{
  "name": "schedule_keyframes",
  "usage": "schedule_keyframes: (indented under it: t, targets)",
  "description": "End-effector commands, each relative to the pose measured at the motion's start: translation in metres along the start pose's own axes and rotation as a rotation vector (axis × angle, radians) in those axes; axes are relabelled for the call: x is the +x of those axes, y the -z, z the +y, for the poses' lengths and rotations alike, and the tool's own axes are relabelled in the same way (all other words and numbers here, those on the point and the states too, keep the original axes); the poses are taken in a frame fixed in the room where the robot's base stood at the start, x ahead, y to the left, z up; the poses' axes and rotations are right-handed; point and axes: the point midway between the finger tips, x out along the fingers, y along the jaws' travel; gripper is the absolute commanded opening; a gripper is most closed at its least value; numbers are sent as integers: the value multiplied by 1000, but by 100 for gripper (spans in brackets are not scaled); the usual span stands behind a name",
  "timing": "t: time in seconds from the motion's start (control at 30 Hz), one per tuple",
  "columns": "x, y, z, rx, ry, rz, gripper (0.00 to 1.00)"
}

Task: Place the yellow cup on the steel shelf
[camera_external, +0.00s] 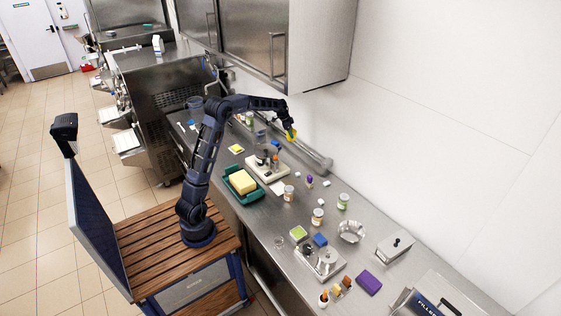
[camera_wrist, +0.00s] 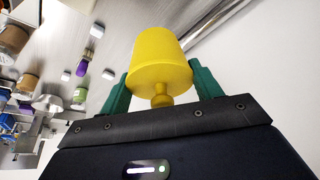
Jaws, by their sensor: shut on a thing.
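The yellow cup (camera_wrist: 162,55) is held between the green fingers of my gripper (camera_wrist: 160,90). In the external view my gripper (camera_external: 290,131) holds the yellow cup (camera_external: 292,138) above the back of the counter, near the wall. A narrow steel shelf (camera_external: 318,159) runs along the wall just beside and below the cup. It also shows at the top right in the wrist view (camera_wrist: 213,22). I cannot tell if cup and shelf touch.
The steel counter (camera_external: 265,222) holds a green tray with a yellow block (camera_external: 242,183), a small instrument (camera_external: 268,166), several jars (camera_external: 318,216) and a purple block (camera_external: 369,282). A steel wall cabinet (camera_external: 255,40) hangs above, left of the arm's end.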

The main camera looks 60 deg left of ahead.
Motion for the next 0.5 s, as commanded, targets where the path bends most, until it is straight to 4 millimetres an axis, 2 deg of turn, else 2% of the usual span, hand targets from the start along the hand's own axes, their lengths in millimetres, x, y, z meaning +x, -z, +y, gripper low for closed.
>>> schedule_keyframes:
  t: [0.1, 0.33, 0.43, 0.5]
  targets:
    - [-9, 4, 0, 0, 1, 0, 43]
    - [-16, 3, -5, -16, 8, -1, 43]
    - [-23, -5, -19, -72, 32, -1, 43]
    - [-32, -15, -36, -141, 61, -1, 43]
